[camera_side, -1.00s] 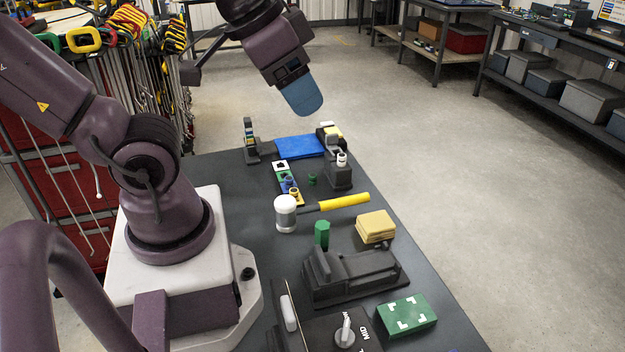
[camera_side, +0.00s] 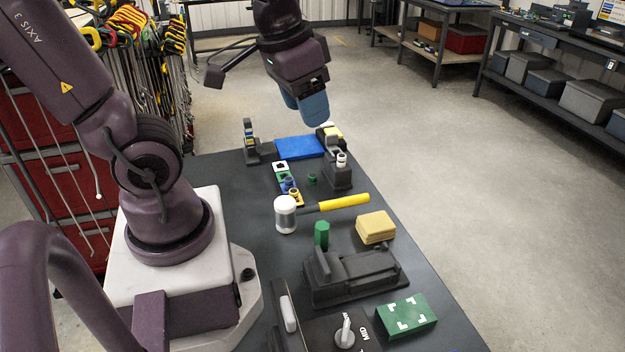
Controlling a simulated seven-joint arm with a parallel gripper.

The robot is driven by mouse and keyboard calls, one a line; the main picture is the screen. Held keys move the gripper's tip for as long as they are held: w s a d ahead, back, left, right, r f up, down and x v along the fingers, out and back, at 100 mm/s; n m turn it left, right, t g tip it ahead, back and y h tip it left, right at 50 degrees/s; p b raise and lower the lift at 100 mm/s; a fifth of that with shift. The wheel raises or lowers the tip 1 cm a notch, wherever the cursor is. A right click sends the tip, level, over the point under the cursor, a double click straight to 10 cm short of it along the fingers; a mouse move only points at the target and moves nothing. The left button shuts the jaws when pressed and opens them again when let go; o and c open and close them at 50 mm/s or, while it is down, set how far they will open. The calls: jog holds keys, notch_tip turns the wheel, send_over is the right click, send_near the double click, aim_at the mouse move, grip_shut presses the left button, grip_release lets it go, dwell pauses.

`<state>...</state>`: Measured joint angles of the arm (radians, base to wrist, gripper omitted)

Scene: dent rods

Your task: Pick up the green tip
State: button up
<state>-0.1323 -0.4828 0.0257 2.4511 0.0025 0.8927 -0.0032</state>
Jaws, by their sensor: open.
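A small green tip (camera_side: 312,179) stands on the dark table, just right of the coloured holder strip. My gripper (camera_side: 304,110) is open and empty, with blue fingers pointing down. In the picture it is above the far end of the table, well clear of the small green tip. A taller green hexagonal piece (camera_side: 321,234) stands nearer, behind the dark fixture.
The holder strip (camera_side: 282,178) carries blue and yellow tips. A dark stand with a white tip (camera_side: 342,160) is to its right. A blue mat (camera_side: 299,147), yellow-handled mallet (camera_side: 286,214), yellow block (camera_side: 375,227), dark fixture (camera_side: 355,277) and green block (camera_side: 406,316) also occupy the table.

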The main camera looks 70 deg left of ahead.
jog(key=w+a+f+n+g, duration=0.3)
jog(key=w+a+f+n, duration=0.25)
jog(key=a+f, duration=0.4)
jog(key=n+y, duration=0.1)
jog(key=n, duration=1)
send_near(313, 176)
jog(key=f, duration=0.3)
jog(key=a+f, duration=0.1)
jog(key=f, duration=0.6)
jog(key=shift+w+a, duration=0.1)
jog(key=shift+a, duration=0.15)
jog(key=c, duration=1)
